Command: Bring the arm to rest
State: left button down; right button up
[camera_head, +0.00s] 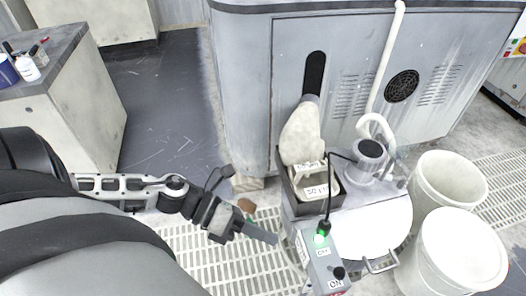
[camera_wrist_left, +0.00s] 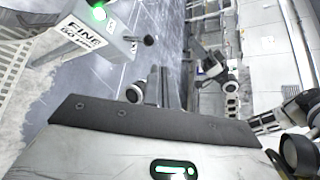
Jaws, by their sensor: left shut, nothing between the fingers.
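My left arm comes in from the left of the head view. Its gripper (camera_head: 262,235) is shut and empty, pointing right above the floor grating. The fingers lie close to the grey control box, apart from it as far as I can tell. In the left wrist view the shut fingers (camera_wrist_left: 160,88) point away over a blurred floor.
A grey control box (camera_head: 320,262) with a green light stands right of the gripper. A large grey machine (camera_head: 290,60) closes the back. A workbench (camera_head: 75,110) stands left.

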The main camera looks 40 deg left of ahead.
pick_arm(q)
jog(key=w+d+r+n+t+y+p, duration=0.1)
jog(key=w+r+n+t+y+p, duration=0.2)
jog(key=n, duration=0.8)
jog(key=w+r+n+t+y, duration=0.1)
jog(key=w+n+t+y, duration=0.2)
jog(key=n+t, duration=0.5)
jog(key=s+d+f+n+g+y+p, duration=0.1)
jog(key=s+d+f+n+g+y, duration=0.2)
jog(key=n, duration=1.4)
jog(key=shift+s+f+g+p, duration=0.15)
jog(key=shift+f+g+p, duration=0.3)
jog(key=shift+g, duration=0.65)
pick_arm(e)
jog(key=shift+d+r, duration=0.25)
jog(key=shift+r, duration=0.6)
pick_arm(q)
jog(key=shift+d, duration=0.1)
